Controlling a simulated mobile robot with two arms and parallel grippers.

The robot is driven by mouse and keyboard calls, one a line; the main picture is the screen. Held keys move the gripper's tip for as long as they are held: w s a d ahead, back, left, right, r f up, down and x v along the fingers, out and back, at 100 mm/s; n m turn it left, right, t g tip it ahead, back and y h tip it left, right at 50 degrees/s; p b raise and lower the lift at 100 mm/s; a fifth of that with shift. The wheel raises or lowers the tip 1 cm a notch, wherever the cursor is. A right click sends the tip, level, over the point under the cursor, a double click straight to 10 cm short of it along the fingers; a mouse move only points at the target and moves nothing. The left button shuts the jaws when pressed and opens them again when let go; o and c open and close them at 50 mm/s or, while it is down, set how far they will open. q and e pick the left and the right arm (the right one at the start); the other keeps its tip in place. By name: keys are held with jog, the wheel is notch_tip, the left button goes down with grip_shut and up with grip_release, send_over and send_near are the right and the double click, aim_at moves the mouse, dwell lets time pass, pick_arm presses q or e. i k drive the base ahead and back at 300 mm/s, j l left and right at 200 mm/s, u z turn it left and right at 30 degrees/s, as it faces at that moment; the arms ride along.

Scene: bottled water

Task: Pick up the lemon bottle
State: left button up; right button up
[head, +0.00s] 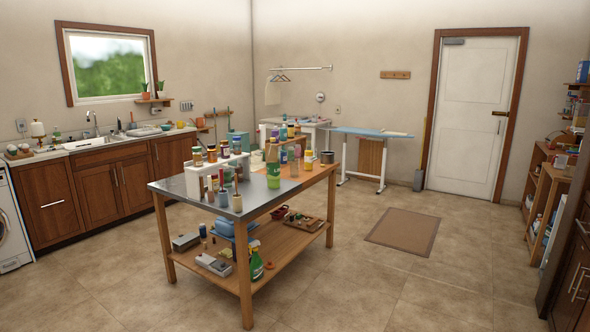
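Several bottles and jars stand close together on the metal-topped wooden worktable (168,187) in the middle of the room. A green bottle (273,178) stands near the middle of the tabletop, and a small bottle with a yellow-orange top (308,160) stands toward its right end. The labels are too small to read, so I cannot tell which one is the lemon bottle. Some bottles at the back are partly hidden by those in front. Neither of my grippers is in the head view.
A white rack (194,184) with jars stands at the table's left end. A green spray bottle (257,265) is on the lower shelf. A brown mat (403,231) lies before the white door (480,115). An ironing board (368,133) stands behind. The floor around the table is open.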

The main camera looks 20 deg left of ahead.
aim_at(309, 152)
jog(key=i+z, duration=0.2)
jog(key=i, duration=3.25)
jog(key=i+l+u, duration=0.1)
jog(key=i, duration=0.45)
jog(key=i+l, duration=0.2)
jog(key=i, duration=0.35)
jog(key=i+l+u, duration=0.15)
jog(key=i, duration=0.35)
